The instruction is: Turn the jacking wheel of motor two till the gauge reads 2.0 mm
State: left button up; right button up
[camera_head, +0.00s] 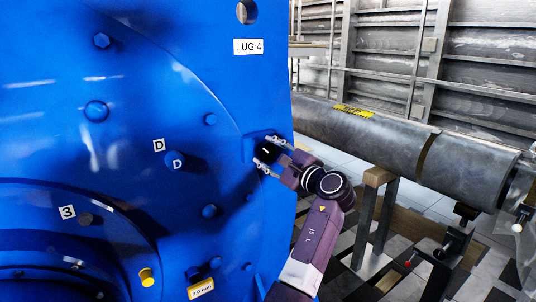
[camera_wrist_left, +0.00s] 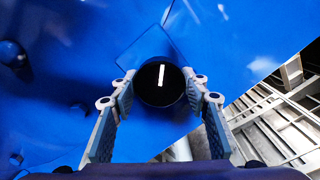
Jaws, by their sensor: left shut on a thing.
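The jacking wheel (camera_head: 265,149) is a black round knob with a white mark, near the right edge of the big blue motor face (camera_head: 60,135). My left gripper (camera_head: 267,154) is shut on the wheel, one finger on each side. In the left wrist view the wheel (camera_wrist_left: 150,94) sits between the fingers of my left gripper (camera_wrist_left: 160,92), and its white mark stands nearly upright, leaning slightly. A yellow-edged label (camera_head: 201,288) at the bottom shows a mm reading, which looks like 7.0 mm. My right gripper is not in view.
Bolts and tags marked D, 3 and LUG 4 (camera_head: 248,46) are on the blue face. A yellow cap (camera_head: 147,277) is low on it. A large grey cylinder (camera_head: 400,140) rests on a stand (camera_head: 373,220) to the right. Tiled floor shows below it.

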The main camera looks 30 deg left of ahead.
pick_arm(q)
jog(key=shift+r, duration=0.15)
jog(key=o, duration=1.2)
jog(key=shift+w+a+f, duration=0.1)
jog(key=shift+a+f, duration=0.05)
jog(key=shift+f, duration=0.05)
jog(key=shift+c, duration=0.2)
jog(key=v, duration=1.2)
jog(key=shift+f, duration=0.1)
